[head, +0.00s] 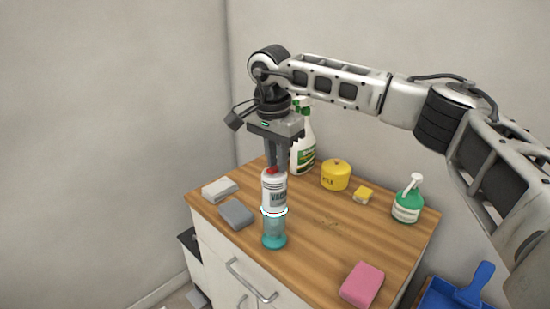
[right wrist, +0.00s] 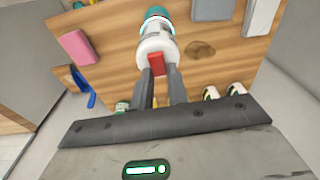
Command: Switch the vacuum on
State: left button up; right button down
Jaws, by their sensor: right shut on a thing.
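The handheld vacuum (head: 273,195), with a white labelled body and a clear teal lower end, stands upright near the front edge of the wooden counter. Its red switch (head: 272,171) is at the top. My right gripper (head: 273,166) points straight down at the top of the vacuum. In the right wrist view, the two fingers of my right gripper (right wrist: 158,76) are closed about the red switch (right wrist: 156,60), with the white vacuum body (right wrist: 155,42) beyond. The fingers partly hide the switch. My left gripper is not in view.
A spray bottle (head: 303,147), a yellow pot (head: 336,175), a small yellow sponge (head: 363,194) and a green pump bottle (head: 408,200) stand behind and right. Grey sponges (head: 236,214) lie left, a pink sponge (head: 362,284) front right.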

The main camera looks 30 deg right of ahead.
aim_at(271, 170)
jog(key=shift+a, duration=0.1)
jog(key=c, duration=1.4)
grip_release()
jog(key=shift+o, duration=0.2)
notch_tip(271, 170, up, 16)
jog(key=a, duration=0.1)
jog(key=shift+s+a+b, duration=0.2)
jog(key=shift+s+b, duration=0.1)
jog(key=shift+b, duration=0.15)
